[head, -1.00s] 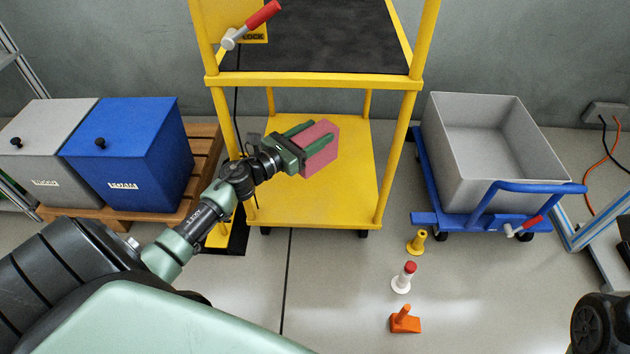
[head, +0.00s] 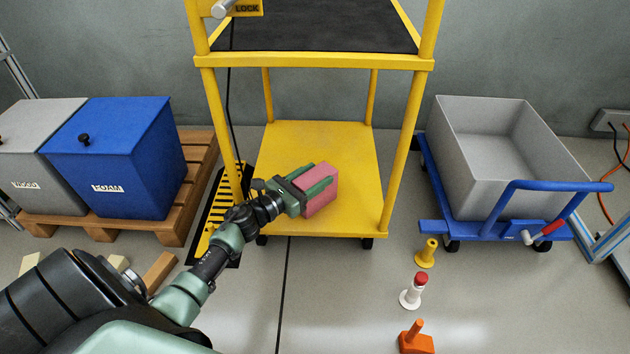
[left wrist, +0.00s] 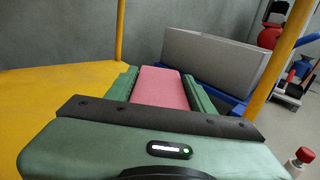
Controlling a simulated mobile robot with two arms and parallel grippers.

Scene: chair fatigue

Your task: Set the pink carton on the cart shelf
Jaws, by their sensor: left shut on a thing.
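The pink carton (head: 320,191) is between the green fingers of my left gripper (head: 313,184), which is shut on it. In the left wrist view the carton (left wrist: 162,88) lies between both fingers. The yellow cart has a lower shelf (head: 330,145) and a dark-topped upper shelf (head: 318,28). In the head view the carton overlaps the front right part of the lower shelf; whether it touches the shelf I cannot tell. My right gripper is not in view.
Cart posts (head: 401,150) stand at the shelf corners. A grey tub (head: 480,185) on a blue trolley (head: 500,236) is to the right. A yellow peg (head: 427,253), a red-topped white peg (head: 412,292) and an orange block (head: 415,342) stand on the floor. Blue (head: 118,170) and grey bins are left.

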